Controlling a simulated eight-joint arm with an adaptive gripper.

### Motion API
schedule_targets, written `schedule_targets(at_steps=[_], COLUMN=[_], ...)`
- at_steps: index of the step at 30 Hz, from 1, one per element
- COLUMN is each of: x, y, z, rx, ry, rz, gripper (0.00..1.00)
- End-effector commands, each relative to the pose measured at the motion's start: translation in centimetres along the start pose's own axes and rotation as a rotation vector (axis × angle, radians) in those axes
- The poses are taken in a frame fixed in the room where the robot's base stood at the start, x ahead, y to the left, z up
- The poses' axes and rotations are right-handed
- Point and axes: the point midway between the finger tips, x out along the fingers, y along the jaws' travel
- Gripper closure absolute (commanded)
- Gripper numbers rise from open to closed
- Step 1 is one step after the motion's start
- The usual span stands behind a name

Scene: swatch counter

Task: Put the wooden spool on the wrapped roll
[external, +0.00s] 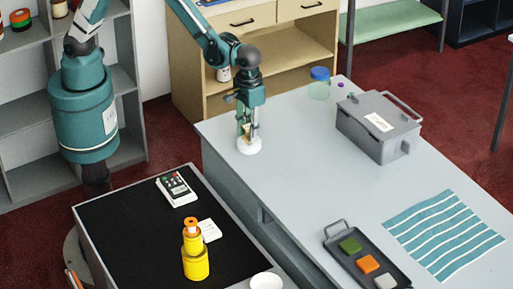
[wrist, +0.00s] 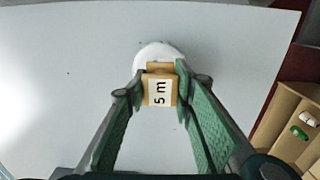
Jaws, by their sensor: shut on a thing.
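My gripper (external: 247,130) is over the long grey table, pointing down. In the wrist view its green-padded fingers (wrist: 158,97) are shut on a tan wooden spool (wrist: 160,91) with a white "5 m" label. The spool (external: 245,129) also shows small between the fingers in the external view. Right below it is a round white thing (external: 249,147), which looks like the wrapped roll; it also shows beyond the spool in the wrist view (wrist: 158,50). The spool hides part of its top. I cannot tell whether the two touch.
A grey lidded box (external: 379,126), a blue-lidded jar (external: 319,84), a dark tray (external: 364,262) with colored blocks and a striped cloth (external: 444,234) are on the table. Table around the white thing is clear.

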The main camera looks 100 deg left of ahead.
Motion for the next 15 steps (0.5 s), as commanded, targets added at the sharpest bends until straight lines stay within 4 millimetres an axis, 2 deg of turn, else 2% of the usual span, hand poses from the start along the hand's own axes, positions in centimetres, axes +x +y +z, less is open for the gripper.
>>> schedule_targets(at_steps=[8,9,11,15], x=[0.44,0.33,0.3,0.29], y=[0.0,0.01,0.0,0.01], z=[0.0,0.0,0.0,0.0], rx=[0.0,0.0,0.0,0.0], ry=[0.0,0.0,0.0,0.0], rz=[0.0,0.0,0.0,0.0], gripper=[0.87,0.7,0.62,0.6])
